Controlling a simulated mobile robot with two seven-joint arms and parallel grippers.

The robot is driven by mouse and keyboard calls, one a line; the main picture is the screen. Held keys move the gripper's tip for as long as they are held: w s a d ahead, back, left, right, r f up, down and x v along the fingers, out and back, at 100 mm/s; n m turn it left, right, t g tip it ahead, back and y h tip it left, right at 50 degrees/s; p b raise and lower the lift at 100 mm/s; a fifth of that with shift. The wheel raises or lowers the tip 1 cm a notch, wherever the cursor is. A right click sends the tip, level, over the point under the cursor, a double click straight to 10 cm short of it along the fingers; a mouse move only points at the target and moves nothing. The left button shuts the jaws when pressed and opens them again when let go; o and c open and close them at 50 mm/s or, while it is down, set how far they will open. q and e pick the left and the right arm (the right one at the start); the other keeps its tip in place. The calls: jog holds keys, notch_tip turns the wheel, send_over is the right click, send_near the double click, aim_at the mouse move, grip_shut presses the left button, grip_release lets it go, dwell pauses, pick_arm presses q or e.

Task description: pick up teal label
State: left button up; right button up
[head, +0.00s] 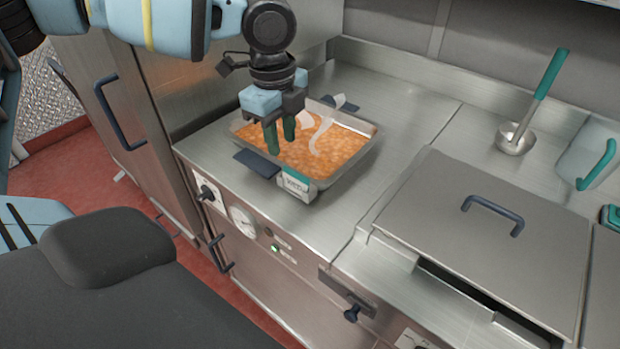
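A small label (297,186) with a pale face, dark lettering and what looks like a teal edge sits at the front corner of a steel tray (350,165). The tray holds orange food and stands on the steel counter. My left gripper (281,146) points down over the near left part of the tray, behind and left of the label. Its dark green fingers are apart with nothing seen between them. It is not touching the label. My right gripper is not in view.
The tray has dark handles (257,163), and whitish pieces (322,134) lie over the food. A closed kettle lid (480,225) is to the right. A ladle with a teal handle (552,74) and a clear teal-handled container (588,155) stand at the back right.

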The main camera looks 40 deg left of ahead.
aim_at(296, 172)
pick_arm(q)
jog(key=d, duration=0.1)
jog(key=d+m, duration=0.1)
jog(key=d, duration=0.1)
jog(key=shift+f, duration=0.4)
jog(key=shift+w+a+f, duration=0.15)
jog(key=shift+f, duration=1.3)
jog(key=shift+w+a+f, duration=0.1)
jog(key=shift+f, duration=1.35)
grip_shut()
